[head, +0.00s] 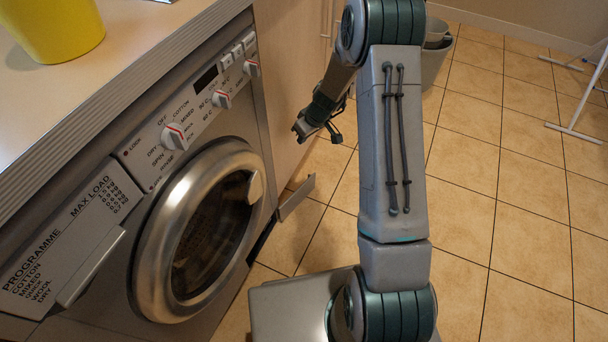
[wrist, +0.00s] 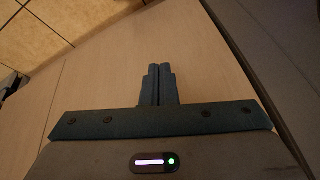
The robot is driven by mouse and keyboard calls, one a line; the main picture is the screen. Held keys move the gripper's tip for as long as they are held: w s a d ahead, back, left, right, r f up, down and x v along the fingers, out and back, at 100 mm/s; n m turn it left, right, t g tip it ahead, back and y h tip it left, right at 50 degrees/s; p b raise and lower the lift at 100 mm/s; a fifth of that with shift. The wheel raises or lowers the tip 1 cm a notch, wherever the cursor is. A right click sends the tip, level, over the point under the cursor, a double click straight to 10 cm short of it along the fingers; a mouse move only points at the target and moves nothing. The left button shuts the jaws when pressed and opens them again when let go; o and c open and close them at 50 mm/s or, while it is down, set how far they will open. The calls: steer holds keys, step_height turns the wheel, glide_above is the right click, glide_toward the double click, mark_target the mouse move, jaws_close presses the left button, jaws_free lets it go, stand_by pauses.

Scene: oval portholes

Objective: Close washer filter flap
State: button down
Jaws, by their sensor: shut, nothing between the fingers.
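The washer (head: 205,135) stands on the left in the head view, with its round door (head: 150,250) shut. The filter flap (head: 296,198) is a small grey panel at the washer's lower right. It sticks outward, swung open, beside a dark opening (head: 262,240). My gripper (head: 298,130) is above the flap, in front of the wood-coloured cabinet panel, apart from the flap. In the wrist view my gripper's fingers (wrist: 160,68) are together and empty, with the wooden panel behind them. The flap cannot be made out in the wrist view.
A worktop (head: 110,65) with a yellow pot (head: 55,25) is above the washer. The wooden cabinet panel (head: 285,75) adjoins the washer. A grey bin (head: 432,62) and a white rack (head: 585,100) stand farther back. The tiled floor (head: 500,190) at right is clear.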

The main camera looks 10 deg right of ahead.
steer(key=n, duration=0.1)
glide_above(296, 195)
steer(key=w+d, duration=0.3)
steer(key=d, duration=0.3)
step_height(296, 195, down, 18)
steer(key=d+b+x, duration=0.1)
steer(key=b+x, duration=0.2)
steer(key=x, duration=0.7)
steer(key=shift+w+h, duration=0.2)
steer(key=shift+h, duration=0.2)
steer(key=shift+s+f, duration=0.1)
steer(key=shift+f, duration=0.05)
